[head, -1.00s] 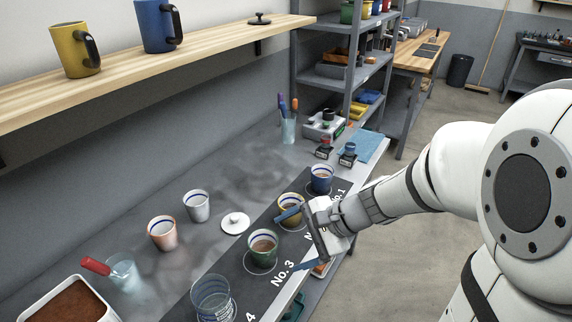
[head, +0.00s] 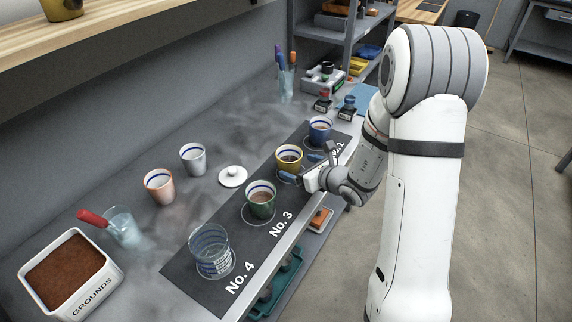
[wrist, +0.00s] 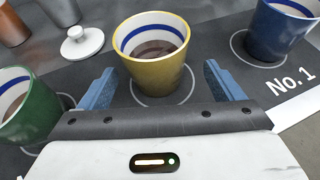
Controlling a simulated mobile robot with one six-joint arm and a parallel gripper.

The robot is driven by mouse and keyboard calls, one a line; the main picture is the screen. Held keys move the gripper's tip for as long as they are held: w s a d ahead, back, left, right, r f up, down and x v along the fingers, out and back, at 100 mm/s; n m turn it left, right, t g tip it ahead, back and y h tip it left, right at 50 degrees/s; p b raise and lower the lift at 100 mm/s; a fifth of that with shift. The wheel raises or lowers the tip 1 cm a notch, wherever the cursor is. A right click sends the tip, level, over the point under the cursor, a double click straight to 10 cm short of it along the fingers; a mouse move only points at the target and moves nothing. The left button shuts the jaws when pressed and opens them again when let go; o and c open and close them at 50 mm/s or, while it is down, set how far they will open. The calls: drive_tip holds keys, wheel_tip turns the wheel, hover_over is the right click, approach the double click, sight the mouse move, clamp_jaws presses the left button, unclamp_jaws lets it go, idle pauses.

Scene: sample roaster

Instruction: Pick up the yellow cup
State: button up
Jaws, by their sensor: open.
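The yellow cup (head: 289,153) stands upright on the dark numbered mat (head: 196,281), holding brown liquid, with a blue stripe inside its white rim. It also shows large in the wrist view (wrist: 155,72). My gripper (head: 303,167) is open and low at the cup's front side. In the wrist view (wrist: 160,76) one blue finger is on each side of the cup, with gaps visible between fingers and cup. The fingers look level with the cup's body, and nothing is held. The cup's lower part is partly hidden by my gripper in the head view.
The green cup (head: 261,200) and the blue cup (head: 320,130) stand close on either side. A glass (head: 211,252) is on the mat's near end. Haze drifts over the counter.

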sight(288, 157)
drive_tip(key=x, duration=0.5)
drive_tip(key=shift+s+a+r+p, duration=0.1)
drive_tip(key=shift+a+p, duration=0.1)
drive_tip(key=shift+p, duration=0.1)
drive_tip(key=shift+c, duration=0.4)
drive_tip(key=c, duration=1.2)
